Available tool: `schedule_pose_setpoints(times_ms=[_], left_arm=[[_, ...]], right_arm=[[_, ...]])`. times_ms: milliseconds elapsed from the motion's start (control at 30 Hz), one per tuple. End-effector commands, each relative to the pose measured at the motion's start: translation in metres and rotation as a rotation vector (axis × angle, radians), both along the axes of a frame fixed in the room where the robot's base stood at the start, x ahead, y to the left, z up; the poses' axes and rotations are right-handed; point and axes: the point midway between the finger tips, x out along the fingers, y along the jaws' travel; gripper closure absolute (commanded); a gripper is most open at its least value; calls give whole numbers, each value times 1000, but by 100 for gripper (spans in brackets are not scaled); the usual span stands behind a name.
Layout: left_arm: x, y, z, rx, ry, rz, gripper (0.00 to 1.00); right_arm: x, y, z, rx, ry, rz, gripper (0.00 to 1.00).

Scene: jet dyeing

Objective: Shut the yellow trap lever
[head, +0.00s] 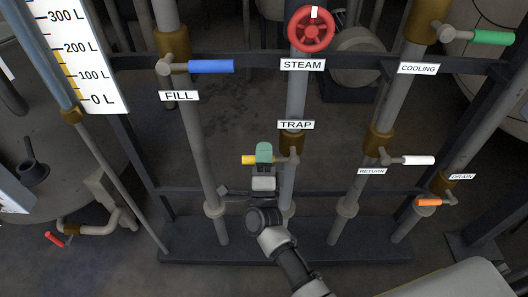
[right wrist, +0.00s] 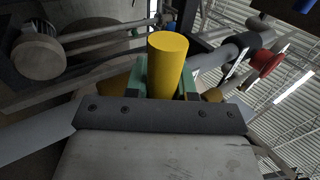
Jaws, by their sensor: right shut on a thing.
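The yellow trap lever (head: 248,160) sticks out to the left of the trap pipe, below the TRAP sign (head: 296,125). It lies across the pipe, about level. My right gripper (head: 264,152), with green fingers, is shut on its yellow handle. In the right wrist view the yellow handle (right wrist: 168,62) stands between the green fingers (right wrist: 168,80). The lever's grey hub (head: 293,158) shows at the pipe, just right of the gripper. Part of the handle is hidden by the fingers. My left gripper is not in view.
The blue fill lever (head: 210,67) is up left and the red steam wheel (head: 311,29) is above. The white return lever (head: 418,160) and orange drain lever (head: 429,202) are to the right. A dark crossbar (head: 330,194) runs below the lever. Open space lies between the pipes.

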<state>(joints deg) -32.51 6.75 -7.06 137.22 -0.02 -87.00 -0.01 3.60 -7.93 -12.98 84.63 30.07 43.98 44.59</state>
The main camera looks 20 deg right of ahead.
Motion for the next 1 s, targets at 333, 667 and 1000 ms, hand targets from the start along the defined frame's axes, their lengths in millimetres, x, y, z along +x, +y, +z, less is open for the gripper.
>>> schedule_pose_setpoints(times_ms=[333, 667, 1000], left_arm=[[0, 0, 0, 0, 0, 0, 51], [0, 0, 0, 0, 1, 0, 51], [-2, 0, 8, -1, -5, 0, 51]], right_arm=[[0, 0, 1, 8, -4, 2, 65], [-10, 3, -7, 4, 1, 2, 65], [-63, 19, -44, 6, 0, 3, 65]])
